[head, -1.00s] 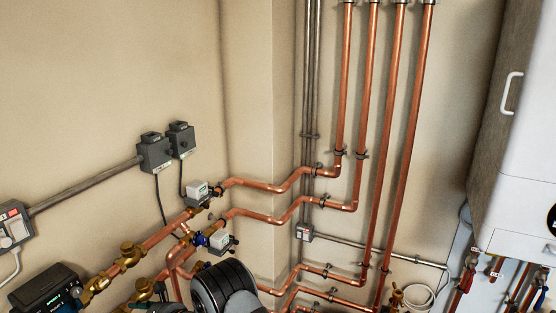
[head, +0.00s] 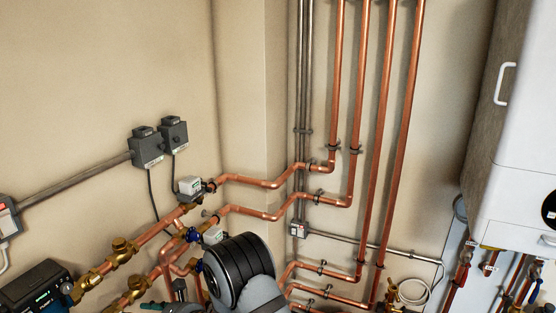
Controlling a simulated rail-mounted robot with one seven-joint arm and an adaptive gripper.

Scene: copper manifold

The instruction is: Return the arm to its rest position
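My own arm shows at the bottom centre of the head view as a rounded grey and black link, in front of the lower copper pipes. My gripper is not in view, so its fingers and anything in them cannot be seen. The copper manifold pipes (head: 275,213) run along the wall to the right of and behind my arm. A grey-white valve actuator (head: 190,187) sits on the upper pipe, left of my arm. A second actuator (head: 213,236) is partly hidden behind my arm.
Brass valves (head: 121,250) and a dark pump (head: 38,287) fill the lower left. Two grey switch boxes (head: 147,147) are on the wall. Tall copper risers (head: 384,130) stand right of centre. A white boiler (head: 525,150) is at the far right. The upper left wall is bare.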

